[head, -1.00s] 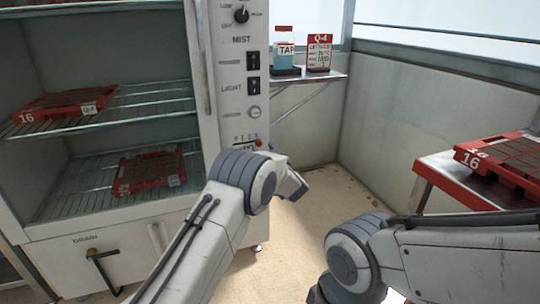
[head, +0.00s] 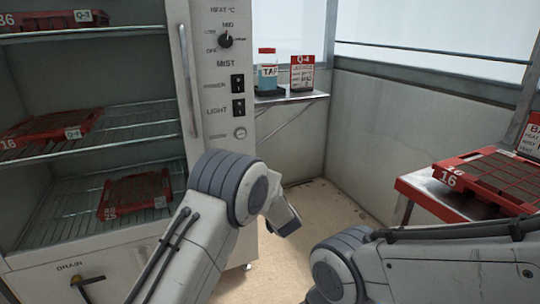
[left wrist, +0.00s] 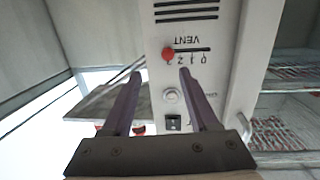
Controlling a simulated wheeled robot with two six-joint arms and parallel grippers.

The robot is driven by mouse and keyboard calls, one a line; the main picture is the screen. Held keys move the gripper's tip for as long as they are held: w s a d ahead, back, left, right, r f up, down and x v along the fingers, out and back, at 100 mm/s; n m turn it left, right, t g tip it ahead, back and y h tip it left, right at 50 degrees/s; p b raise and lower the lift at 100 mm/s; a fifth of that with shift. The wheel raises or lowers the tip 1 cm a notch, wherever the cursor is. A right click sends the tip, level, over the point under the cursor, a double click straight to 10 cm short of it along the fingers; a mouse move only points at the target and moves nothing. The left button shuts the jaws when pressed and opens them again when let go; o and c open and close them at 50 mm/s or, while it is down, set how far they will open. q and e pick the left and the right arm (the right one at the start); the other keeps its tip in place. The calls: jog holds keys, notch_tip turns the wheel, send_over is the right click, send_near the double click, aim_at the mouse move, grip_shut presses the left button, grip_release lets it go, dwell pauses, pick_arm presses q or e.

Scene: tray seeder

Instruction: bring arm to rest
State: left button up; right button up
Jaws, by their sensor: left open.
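My left arm (head: 215,225) comes up from the bottom in the head view, in front of the cabinet's right edge. Its jaws are hidden there. In the left wrist view my left gripper (left wrist: 160,75) is open, with nothing between its two fingers. Beyond the fingers is the cabinet's control panel with the vent slider, whose red knob (left wrist: 168,54) is at the left end of its scale in that view. My right arm (head: 420,268) reaches in from the lower right of the head view. Its gripper is not in view.
The open cabinet (head: 250,50) holds red trays on its racks, one marked 16 (head: 50,128) and a lower one (head: 135,195). A wall shelf (head: 290,98) carries a blue bottle (head: 267,72) and a Q-4 card (head: 302,72). Another red tray (head: 485,180) lies on the right bench.

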pick_arm(q)
jog(key=s+a+f+m+g+h, duration=0.2)
jog(key=s+a+g, duration=0.2)
jog(key=s, duration=0.8)
jog(key=s+a+f+m+g+h, duration=0.1)
jog(key=s+a+f+g+h, duration=0.3)
jog(key=s, duration=0.9)
jog(key=s+a+m+g, duration=0.25)
jog(key=s+g, duration=0.25)
jog(key=s, duration=0.7)
jog(key=s+d+r+m+g+h, duration=0.1)
jog(key=s+d+r+m+g, duration=0.35)
jog(key=s+d, duration=0.8)
notch_tip(320, 180, up, 38)
jog(key=m+t+p, duration=0.1)
jog(key=p, duration=3.6)
jog(key=shift+s+d+r+m, duration=0.2)
jog(key=shift+s+d+m, duration=0.05)
jog(key=shift+d+m, duration=0.05)
jog(key=shift+t, duration=0.25)
